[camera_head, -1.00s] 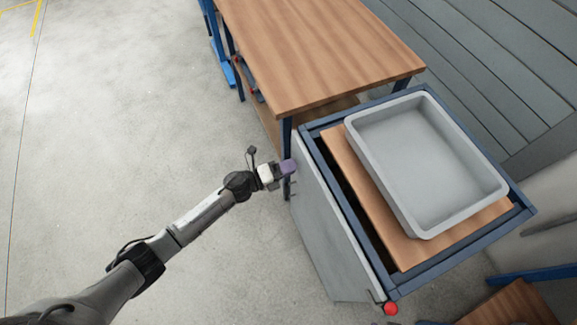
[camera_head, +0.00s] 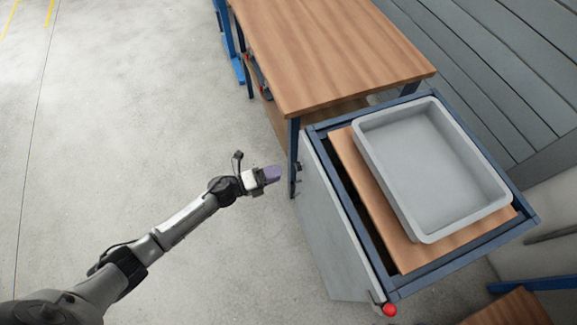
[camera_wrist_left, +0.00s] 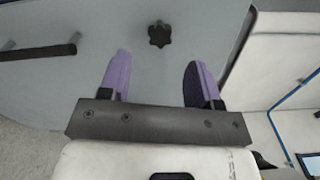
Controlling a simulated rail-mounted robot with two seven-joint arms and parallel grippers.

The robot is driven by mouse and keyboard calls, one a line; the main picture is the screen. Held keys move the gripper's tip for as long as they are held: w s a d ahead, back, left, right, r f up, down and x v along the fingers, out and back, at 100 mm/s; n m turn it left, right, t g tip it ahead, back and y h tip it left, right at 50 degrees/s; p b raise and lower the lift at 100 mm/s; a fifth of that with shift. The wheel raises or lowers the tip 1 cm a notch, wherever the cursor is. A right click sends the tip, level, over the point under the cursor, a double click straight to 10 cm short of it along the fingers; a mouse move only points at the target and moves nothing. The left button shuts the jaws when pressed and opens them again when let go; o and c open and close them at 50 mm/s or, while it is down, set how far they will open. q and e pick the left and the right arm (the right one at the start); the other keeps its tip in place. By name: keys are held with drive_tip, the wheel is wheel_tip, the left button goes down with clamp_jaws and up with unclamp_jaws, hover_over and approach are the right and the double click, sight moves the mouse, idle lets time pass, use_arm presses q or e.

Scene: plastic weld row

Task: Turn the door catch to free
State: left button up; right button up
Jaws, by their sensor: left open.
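The door catch shows as a black star-shaped knob (camera_wrist_left: 159,35) on the grey door in the left wrist view. In the head view a small dark fitting (camera_head: 298,166) at the door's upper far edge appears to be the same catch. The grey door (camera_head: 335,228) is the near-left side of the blue-framed cabinet and looks closed. My left gripper (camera_head: 277,173) is open and empty, its purple fingers pointing at the door, with a gap before the catch. In the wrist view the knob lies beyond and between the fingertips (camera_wrist_left: 155,78). My right gripper is out of view.
A dark bar handle (camera_wrist_left: 40,51) is on the door at the left of the wrist view. A grey tray (camera_head: 425,238) sits on the cabinet's wooden top. A red knob (camera_head: 390,310) is at its near corner. A wooden bench (camera_head: 330,50) stands behind. Floor at left is clear.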

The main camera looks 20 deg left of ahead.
use_arm(q)
drive_tip(key=v, duration=0.7)
drive_tip(key=shift+p, duration=0.45)
drive_tip(key=shift+r, duration=0.1)
